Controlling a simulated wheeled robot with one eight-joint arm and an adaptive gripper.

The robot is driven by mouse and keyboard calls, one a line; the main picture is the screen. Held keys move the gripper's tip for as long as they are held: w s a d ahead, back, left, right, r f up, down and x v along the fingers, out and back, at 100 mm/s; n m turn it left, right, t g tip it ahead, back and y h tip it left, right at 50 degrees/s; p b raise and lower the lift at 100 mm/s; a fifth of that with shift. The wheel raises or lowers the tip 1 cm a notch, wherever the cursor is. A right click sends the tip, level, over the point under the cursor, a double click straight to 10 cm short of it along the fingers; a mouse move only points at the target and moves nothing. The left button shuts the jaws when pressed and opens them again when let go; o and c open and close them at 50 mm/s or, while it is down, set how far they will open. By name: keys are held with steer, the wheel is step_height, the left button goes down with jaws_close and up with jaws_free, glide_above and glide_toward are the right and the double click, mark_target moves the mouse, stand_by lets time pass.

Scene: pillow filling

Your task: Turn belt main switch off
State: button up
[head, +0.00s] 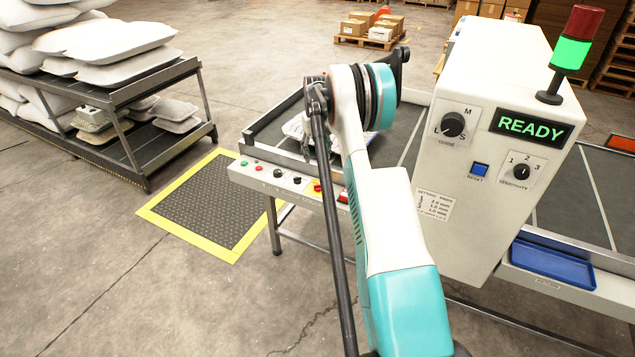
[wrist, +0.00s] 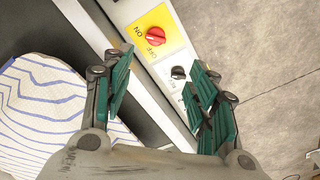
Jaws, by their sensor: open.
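The belt main switch is a red rotary knob (wrist: 156,36) on a yellow plate marked ON and OFF, at the top of the wrist view. I cannot tell which mark the knob points to. The red knob lies between and just beyond the fingertips. In the head view my gripper is mostly hidden behind my arm.
A black knob (wrist: 178,72) sits close to the red one, between my fingers. A blue-striped pillow (wrist: 45,110) lies on the belt at left. Other buttons (head: 278,173) line the rail. A white machine housing (head: 470,95) with a READY display stands right of my arm.

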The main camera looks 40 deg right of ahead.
mark_target(318, 185)
steer(key=f+b, duration=0.1)
steer(key=f, duration=0.4)
steer(key=f+b, duration=0.2)
steer(key=f, duration=0.3)
steer(key=d+f+b, duration=0.1)
steer(key=f, duration=0.4)
steer(key=shift+s, duration=0.1)
steer(key=shift+c, duration=0.3)
steer(key=shift+a, duration=0.1)
steer(key=c, duration=1)
